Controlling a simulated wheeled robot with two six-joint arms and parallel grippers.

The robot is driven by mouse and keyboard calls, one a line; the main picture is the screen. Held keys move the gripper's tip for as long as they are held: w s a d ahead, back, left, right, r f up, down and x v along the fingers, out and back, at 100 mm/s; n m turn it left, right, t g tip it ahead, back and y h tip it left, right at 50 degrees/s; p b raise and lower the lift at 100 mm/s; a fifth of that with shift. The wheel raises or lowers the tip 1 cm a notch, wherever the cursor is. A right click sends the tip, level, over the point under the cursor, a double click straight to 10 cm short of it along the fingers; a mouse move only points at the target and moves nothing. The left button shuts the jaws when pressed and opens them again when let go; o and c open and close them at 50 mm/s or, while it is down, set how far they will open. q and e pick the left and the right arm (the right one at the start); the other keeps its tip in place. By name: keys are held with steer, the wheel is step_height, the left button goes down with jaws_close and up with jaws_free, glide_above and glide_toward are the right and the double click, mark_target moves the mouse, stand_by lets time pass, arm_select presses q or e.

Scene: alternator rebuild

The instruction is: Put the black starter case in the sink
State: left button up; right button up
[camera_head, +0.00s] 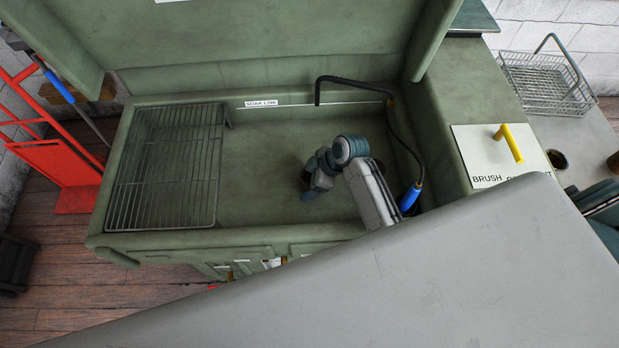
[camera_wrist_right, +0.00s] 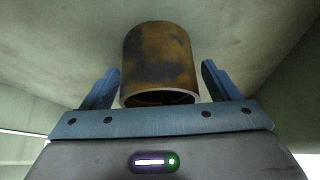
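The starter case (camera_wrist_right: 160,60) shows in the right wrist view as a dark hollow cylinder with rusty brown patches. It lies straight ahead of my right gripper (camera_wrist_right: 160,85), between the lines of its two blue fingers. A gap shows on each side, so the gripper looks open and not clamped on the case. In the head view my right gripper (camera_head: 308,194) is low inside the green sink (camera_head: 260,205). A dark bit of the case (camera_head: 304,178) shows beside it, mostly hidden by the wrist. My left gripper is not in view.
A wire rack (camera_head: 165,165) covers the sink's left part. A black hose with a blue nozzle (camera_head: 409,198) hangs at the sink's right side, close to my right arm. A wire basket (camera_head: 545,82) and a white board with a yellow handle (camera_head: 508,143) are at right.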

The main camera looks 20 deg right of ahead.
steer(key=shift+r, duration=0.2)
steer(key=b+v, duration=0.1)
steer(key=v, duration=1.1)
steer(key=shift+b, duration=0.4)
